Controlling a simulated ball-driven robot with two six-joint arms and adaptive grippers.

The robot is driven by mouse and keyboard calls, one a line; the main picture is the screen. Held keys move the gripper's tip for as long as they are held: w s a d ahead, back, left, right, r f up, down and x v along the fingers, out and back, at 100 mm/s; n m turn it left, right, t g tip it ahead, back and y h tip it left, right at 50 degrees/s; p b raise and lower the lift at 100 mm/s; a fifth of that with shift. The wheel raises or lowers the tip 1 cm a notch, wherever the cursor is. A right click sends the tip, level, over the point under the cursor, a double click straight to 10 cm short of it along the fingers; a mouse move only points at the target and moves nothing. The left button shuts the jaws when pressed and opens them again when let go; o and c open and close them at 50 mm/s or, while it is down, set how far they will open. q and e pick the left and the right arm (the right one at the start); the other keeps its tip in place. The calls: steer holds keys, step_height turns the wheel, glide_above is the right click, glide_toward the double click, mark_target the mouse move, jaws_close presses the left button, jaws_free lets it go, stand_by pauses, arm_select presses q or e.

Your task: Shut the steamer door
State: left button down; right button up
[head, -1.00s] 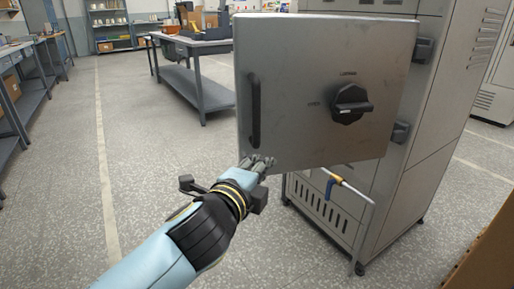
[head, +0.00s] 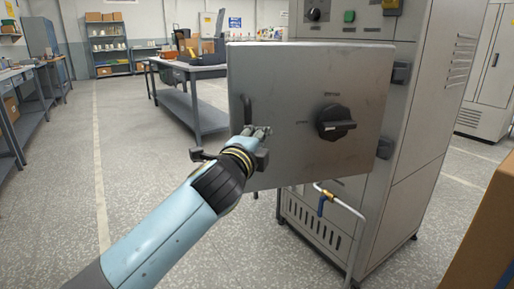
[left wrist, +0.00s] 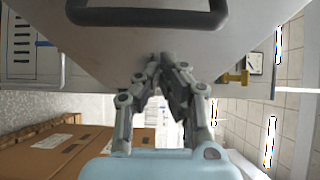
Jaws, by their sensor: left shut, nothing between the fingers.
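The steamer door (head: 290,90) is a flat grey metal panel standing open from the steamer cabinet (head: 400,190), hinged at its right side. It has a black bar handle (head: 248,106) near its left edge and a black knob (head: 335,122) right of the middle. My left gripper (head: 262,131) is shut and empty, its fingertips at the door's face just below the handle. In the left wrist view, the closed fingertips (left wrist: 163,62) meet or nearly meet the door panel (left wrist: 130,45), with the handle (left wrist: 150,17) above them. My right gripper is not in view.
A pipe with a blue-handled valve (head: 323,200) stands low in front of the cabinet, below the door. A brown box (head: 485,235) is at the lower right. A grey workbench (head: 190,95) stands behind the door to the left. The floor at left is open.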

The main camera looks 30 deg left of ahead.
arm_select(q)
steer(key=shift+w+a, duration=0.3)
steer(key=shift+a, duration=0.25)
steer(key=shift+w+a, duration=0.25)
steer(key=shift+a, duration=0.25)
